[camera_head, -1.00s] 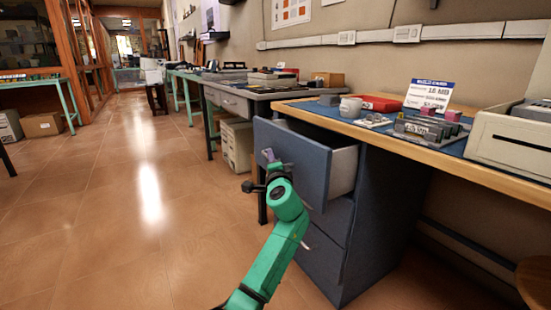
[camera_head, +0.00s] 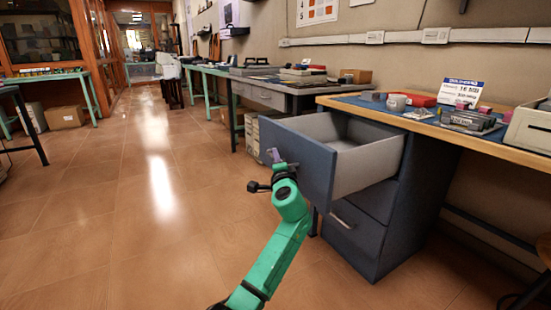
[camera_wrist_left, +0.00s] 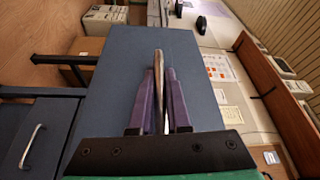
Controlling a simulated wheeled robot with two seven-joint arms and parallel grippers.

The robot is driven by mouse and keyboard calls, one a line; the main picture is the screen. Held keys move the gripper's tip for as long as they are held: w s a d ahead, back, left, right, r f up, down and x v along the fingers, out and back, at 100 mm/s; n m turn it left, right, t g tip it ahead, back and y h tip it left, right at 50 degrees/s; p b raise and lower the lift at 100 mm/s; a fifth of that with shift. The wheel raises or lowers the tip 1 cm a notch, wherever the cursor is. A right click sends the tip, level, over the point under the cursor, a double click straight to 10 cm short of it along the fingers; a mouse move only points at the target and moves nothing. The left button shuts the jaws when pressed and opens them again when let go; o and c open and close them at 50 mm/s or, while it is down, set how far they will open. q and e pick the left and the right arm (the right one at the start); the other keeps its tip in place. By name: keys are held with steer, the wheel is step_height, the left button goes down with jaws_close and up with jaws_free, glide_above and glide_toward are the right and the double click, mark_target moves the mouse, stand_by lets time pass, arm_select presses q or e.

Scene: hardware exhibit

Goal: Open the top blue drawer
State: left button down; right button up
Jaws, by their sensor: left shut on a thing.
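The top blue drawer (camera_head: 305,165) of the cabinet under the wooden-topped desk is pulled well out, and its grey, empty-looking inside shows. My left gripper (camera_head: 274,160) is at the upper part of the drawer's front. In the left wrist view, the purple fingers of my left gripper (camera_wrist_left: 158,100) are shut on the drawer's metal handle (camera_wrist_left: 158,75), one finger on each side of it. The blue drawer front (camera_wrist_left: 105,75) lies just beyond the fingers. My right gripper is not in view.
A lower drawer (camera_head: 350,228) with a metal handle is shut below. The desk (camera_head: 450,128) above holds a cup (camera_head: 396,102), a red box (camera_head: 421,99) and a sign (camera_head: 460,92). A grey table (camera_head: 280,90) stands behind. The tiled floor (camera_head: 120,200) at left is clear.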

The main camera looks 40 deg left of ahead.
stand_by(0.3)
arm_select(q)
steer(key=c, duration=0.9)
jaws_free()
steer(key=shift+s+d, duration=0.1)
steer(key=p+v, duration=0.2)
steer(key=v, duration=1.2)
steer(key=shift+s+d+f, duration=0.1)
steer(key=shift+f, duration=0.05)
